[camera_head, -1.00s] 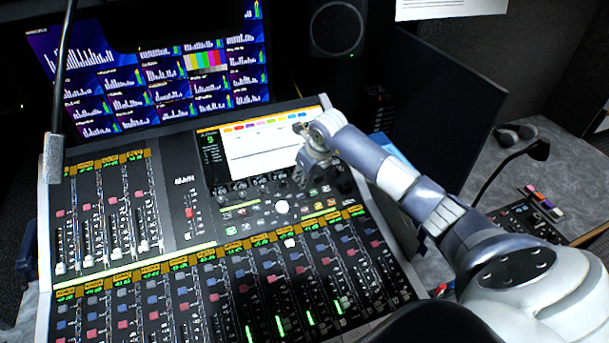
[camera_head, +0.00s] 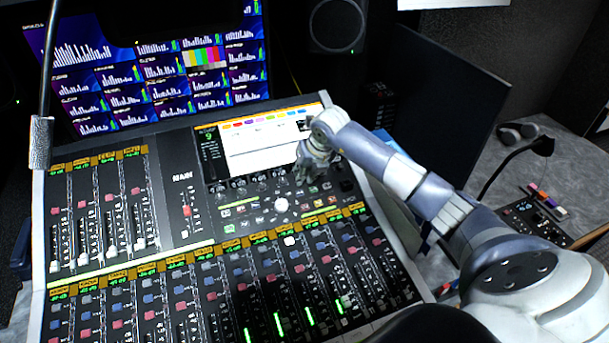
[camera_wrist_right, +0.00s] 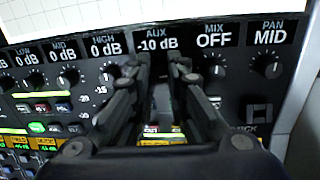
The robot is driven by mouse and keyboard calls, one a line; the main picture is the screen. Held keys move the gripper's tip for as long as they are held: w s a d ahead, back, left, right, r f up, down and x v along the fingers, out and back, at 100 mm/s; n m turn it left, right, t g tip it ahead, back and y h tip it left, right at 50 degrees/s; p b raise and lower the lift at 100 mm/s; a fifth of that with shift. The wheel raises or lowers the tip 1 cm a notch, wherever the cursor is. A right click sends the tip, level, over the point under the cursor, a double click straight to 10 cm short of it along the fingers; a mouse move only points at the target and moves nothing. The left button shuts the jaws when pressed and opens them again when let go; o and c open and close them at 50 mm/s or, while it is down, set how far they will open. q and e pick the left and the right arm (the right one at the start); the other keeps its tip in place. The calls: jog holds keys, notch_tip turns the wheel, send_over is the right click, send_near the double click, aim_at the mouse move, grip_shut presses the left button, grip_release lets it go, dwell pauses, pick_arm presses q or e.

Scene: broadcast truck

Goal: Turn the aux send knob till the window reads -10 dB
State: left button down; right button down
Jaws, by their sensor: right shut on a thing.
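The aux window (camera_wrist_right: 158,40) in the right wrist view reads -10 dB under the label AUX. My right gripper (camera_wrist_right: 156,68) is shut on the aux send knob just below that window; its fingers hide the knob. In the head view my right gripper (camera_head: 308,170) is at the row of knobs below the mixer's screen (camera_head: 262,150), near its right end. My left gripper is not in view.
The mixing console (camera_head: 165,200) has several faders and lit buttons around the knob row. Beside the aux window, the MIX window (camera_wrist_right: 215,40) reads OFF and the PAN window (camera_wrist_right: 270,37) reads MID. A gooseneck lamp (camera_head: 42,140) rises at the left.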

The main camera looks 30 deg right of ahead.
jog(key=shift+m, duration=0.6)
jog(key=c, duration=1.5)
grip_release()
jog(key=v, duration=1.2)
jog(key=shift+s+f, duration=0.1)
